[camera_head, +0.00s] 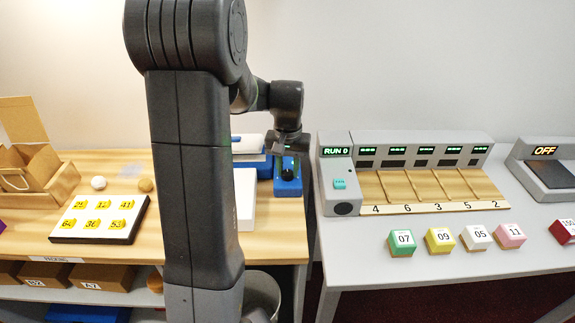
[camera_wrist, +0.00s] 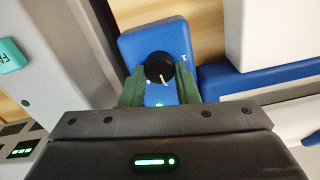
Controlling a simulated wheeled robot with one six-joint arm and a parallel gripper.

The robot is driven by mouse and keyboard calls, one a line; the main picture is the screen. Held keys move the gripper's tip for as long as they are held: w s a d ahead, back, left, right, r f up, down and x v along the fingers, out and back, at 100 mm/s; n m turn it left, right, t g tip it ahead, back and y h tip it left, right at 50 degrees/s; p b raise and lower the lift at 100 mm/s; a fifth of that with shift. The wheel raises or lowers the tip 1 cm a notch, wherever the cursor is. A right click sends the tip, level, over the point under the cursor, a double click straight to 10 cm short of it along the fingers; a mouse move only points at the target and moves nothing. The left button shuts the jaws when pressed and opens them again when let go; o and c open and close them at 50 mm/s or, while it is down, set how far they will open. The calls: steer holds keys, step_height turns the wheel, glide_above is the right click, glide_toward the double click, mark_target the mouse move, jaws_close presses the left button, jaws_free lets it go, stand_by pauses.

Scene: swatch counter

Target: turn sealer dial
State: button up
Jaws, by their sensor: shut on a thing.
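The sealer dial is a black round knob (camera_wrist: 159,67) with a pale pointer line, on a blue panel (camera_wrist: 135,42) of the sealer. In the wrist view my gripper (camera_wrist: 160,82) has its green fingers on both sides of the knob, shut on it. The pointer line slants toward the lower right in that view. In the head view the sealer's blue front (camera_head: 288,188) shows below my wrist, at the right end of the wooden counter. My arm hides part of the sealer there.
A grey machine (camera_head: 334,170) reading "RUN 0" with numbered lanes stands close to the right. Numbered coloured blocks (camera_head: 440,241) lie before it. A white board with yellow number tags (camera_head: 99,218) and a cardboard box (camera_head: 28,165) are on the left. A gap separates the counters.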

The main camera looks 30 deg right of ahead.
mark_target(289, 172)
steer(key=m, duration=0.4)
steer(key=shift+d+r+m+p, duration=0.1)
steer(key=shift+m+p, duration=0.2)
steer(key=shift+p, duration=0.05)
steer(key=shift+s+m+p, duration=0.1)
steer(key=shift+m+p, duration=0.2)
steer(key=shift+m, duration=2.3)
steer(key=o, duration=1)
step_height(289, 172, up, 14)
steer(key=shift+f, duration=0.15)
steer(key=shift+f, duration=0.1)
